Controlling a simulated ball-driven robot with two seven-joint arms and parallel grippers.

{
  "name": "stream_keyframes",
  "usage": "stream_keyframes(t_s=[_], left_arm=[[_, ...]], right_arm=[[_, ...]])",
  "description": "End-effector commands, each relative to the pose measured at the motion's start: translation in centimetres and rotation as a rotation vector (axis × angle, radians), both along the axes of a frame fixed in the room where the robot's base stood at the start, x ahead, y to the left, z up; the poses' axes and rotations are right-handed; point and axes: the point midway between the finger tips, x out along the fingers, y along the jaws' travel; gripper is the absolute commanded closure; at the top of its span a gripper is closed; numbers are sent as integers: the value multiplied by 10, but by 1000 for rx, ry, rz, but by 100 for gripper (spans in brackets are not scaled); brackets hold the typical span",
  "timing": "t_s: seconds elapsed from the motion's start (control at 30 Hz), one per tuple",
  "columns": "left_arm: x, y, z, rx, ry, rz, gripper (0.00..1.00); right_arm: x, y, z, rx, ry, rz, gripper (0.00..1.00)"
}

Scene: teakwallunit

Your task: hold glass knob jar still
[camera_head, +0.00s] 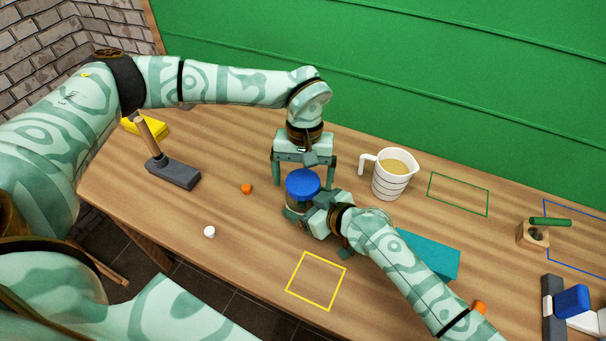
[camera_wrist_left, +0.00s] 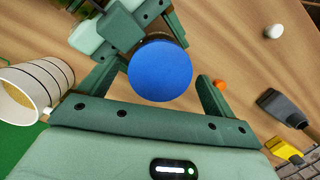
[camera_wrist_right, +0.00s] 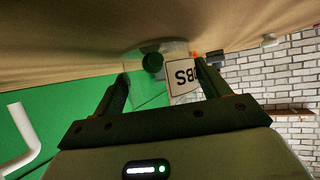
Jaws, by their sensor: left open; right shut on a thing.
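The glass jar (camera_wrist_right: 183,78) has a blue lid (camera_head: 302,183) and stands upright on the wooden table. The right wrist view shows its clear wall and a white label between the fingers. My right gripper (camera_head: 312,207) is shut on the jar from the front right, below the lid. My left gripper (camera_head: 303,172) is open just behind and above the jar, pointing down. In the left wrist view the blue lid (camera_wrist_left: 160,70) lies between its spread fingers, with no clear contact. The jar's lower body is mostly hidden by my right gripper in the head view.
A striped measuring jug (camera_head: 391,174) stands close right of my left gripper. A teal block (camera_head: 430,255) lies beside my right arm. A hammer (camera_head: 172,172), orange bit (camera_head: 246,188) and white bit (camera_head: 209,232) lie left. The yellow outlined square (camera_head: 316,281) in front is empty.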

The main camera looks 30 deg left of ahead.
Motion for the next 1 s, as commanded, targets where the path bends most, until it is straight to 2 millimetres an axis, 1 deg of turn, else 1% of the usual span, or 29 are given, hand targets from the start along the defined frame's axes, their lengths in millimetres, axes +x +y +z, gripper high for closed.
stream_keyframes(t_s=[0.07,0.17,0.27,0.4,0.5,0.6,0.7,0.77,1.0], left_arm=[[1,0,3,-1,-1,0,9],[3,0,14,0,-1,1,9],[6,2,34,0,-4,0,9],[11,4,67,1,-4,0,9],[14,5,89,0,-3,1,9],[16,6,104,0,-2,1,9],[17,6,114,0,0,0,9],[17,7,117,0,0,0,9],[18,7,118,-1,1,-1,9]], right_arm=[[0,0,0,1,0,0,47],[0,0,0,1,-1,-1,47],[0,0,0,0,0,-1,47],[0,0,0,0,0,-1,47],[0,0,0,0,0,-1,47],[0,0,0,0,0,-1,47],[0,0,0,0,0,-1,47],[0,0,0,0,0,-1,47],[0,0,0,0,0,-1,47]])
